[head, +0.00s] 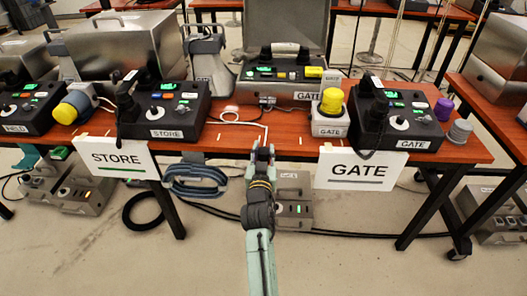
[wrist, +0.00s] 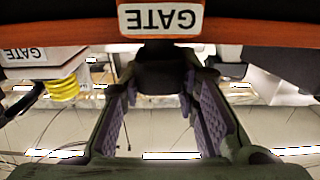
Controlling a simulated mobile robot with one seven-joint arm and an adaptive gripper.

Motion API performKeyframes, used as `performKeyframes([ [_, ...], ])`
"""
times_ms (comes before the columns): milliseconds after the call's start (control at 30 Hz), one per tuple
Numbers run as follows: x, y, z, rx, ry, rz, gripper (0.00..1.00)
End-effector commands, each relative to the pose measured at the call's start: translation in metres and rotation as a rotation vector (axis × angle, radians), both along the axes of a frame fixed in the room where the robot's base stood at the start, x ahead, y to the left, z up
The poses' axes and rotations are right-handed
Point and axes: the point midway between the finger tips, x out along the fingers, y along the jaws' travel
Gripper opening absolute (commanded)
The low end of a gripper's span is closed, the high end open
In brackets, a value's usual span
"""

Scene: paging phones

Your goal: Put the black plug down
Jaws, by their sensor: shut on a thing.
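My gripper (head: 262,150) is at the front edge of the wooden table, between the STORE and GATE signs. In the wrist view, which is upside down, its two fingers (wrist: 165,100) are on either side of a dark block, the black plug (wrist: 165,73), at the fingertips. The gripper is shut on it. The plug is too small and covered to make out in the head view. I cannot tell whether it touches the table.
A black GATE phone unit (head: 395,115) and a white box with a yellow knob (head: 331,108) stand to the right. A STORE unit (head: 165,112) stands to the left. An open GATE case (head: 285,75) is behind. Bare tabletop (head: 232,138) lies left of my gripper.

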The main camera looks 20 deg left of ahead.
Motion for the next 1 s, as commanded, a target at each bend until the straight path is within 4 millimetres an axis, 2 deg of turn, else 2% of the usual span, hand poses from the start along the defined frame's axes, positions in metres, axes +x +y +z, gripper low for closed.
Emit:
performKeyframes([
  [100,0.0,0.0,-0.008,0.0,-0.001,0.001,0.0],
  [533,0.0,0.0,-0.015,0.001,-0.002,0.0,0.0],
  [567,0.0,0.0,-0.014,0.001,-0.002,0.0,0.3],
  [833,0.0,0.0,-0.013,0.001,-0.002,0.0,0.48],
  [1000,0.0,0.0,-0.013,0.001,-0.002,0.0,0.49],
])
